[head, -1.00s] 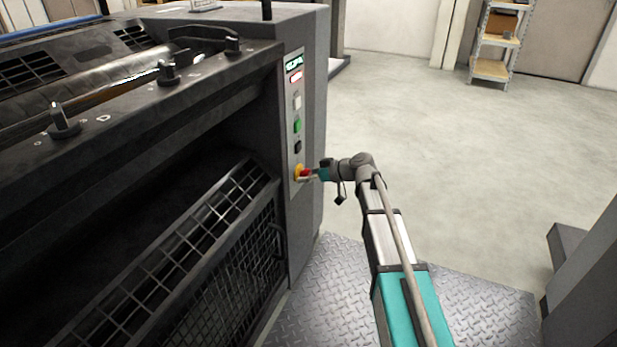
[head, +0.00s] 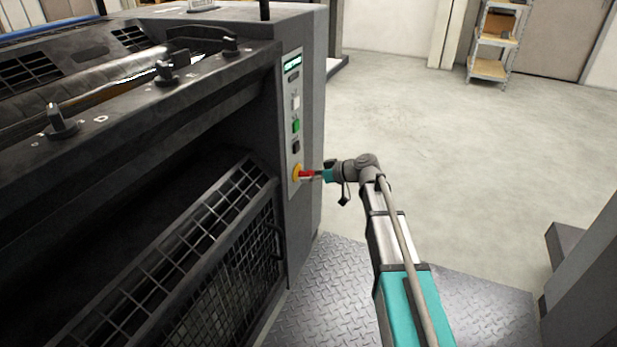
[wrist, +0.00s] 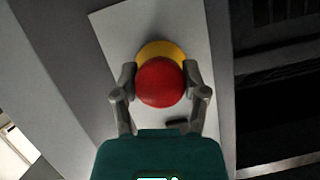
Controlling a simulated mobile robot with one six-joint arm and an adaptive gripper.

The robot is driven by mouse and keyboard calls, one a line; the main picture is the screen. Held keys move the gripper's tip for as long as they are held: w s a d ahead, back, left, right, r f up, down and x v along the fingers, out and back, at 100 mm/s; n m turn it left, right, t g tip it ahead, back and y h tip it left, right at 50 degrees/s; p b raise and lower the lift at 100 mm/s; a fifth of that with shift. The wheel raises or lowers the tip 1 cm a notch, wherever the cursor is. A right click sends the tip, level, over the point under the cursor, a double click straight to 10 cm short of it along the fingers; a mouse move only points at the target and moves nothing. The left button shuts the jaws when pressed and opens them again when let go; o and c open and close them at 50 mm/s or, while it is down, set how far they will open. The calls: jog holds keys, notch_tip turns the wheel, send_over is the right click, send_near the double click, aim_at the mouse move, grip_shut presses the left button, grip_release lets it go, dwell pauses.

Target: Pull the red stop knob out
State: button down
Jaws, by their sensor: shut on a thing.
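The red stop knob (wrist: 160,83) sits in front of a yellow ring (wrist: 160,49) on the light control panel (wrist: 116,32). In the head view the red knob (head: 307,174) stands out to the right of the yellow ring (head: 296,173), low on the panel. My gripper (wrist: 160,80) is shut on the knob, with one finger on each side of it. In the head view my gripper (head: 314,175) reaches the knob from the right. The fingertips are too small there to tell apart.
Above the knob on the panel are a black button (head: 296,147), a green button (head: 296,126), a white button (head: 295,103) and a small display (head: 292,65). A mesh guard (head: 205,270) lies left below. Open floor (head: 450,150) spreads to the right.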

jog(key=shift+s, duration=0.3)
jog(key=shift+c, duration=1)
grip_release()
jog(key=shift+d, duration=0.1)
jog(key=shift+o, duration=0.5)
jog(key=shift+w, duration=0.1)
jog(key=s+d+f+m+g+h, duration=0.1)
jog(key=s+d+f+m+h, duration=0.55)
jog(key=s+d, duration=0.45)
jog(key=s+d+f+m+g+h, duration=0.2)
jog(key=s+d+f+m+h, duration=0.4)
jog(key=s+d, duration=0.55)
notch_tip(320, 180, up, 49)
jog(key=s+p, duration=0.2)
jog(key=p, duration=4.5)
jog(key=shift+s+a+f+g+h+p, duration=0.2)
jog(key=shift+s+a+g+h+p, duration=0.05)
jog(key=shift+a+g+h+p, duration=0.1)
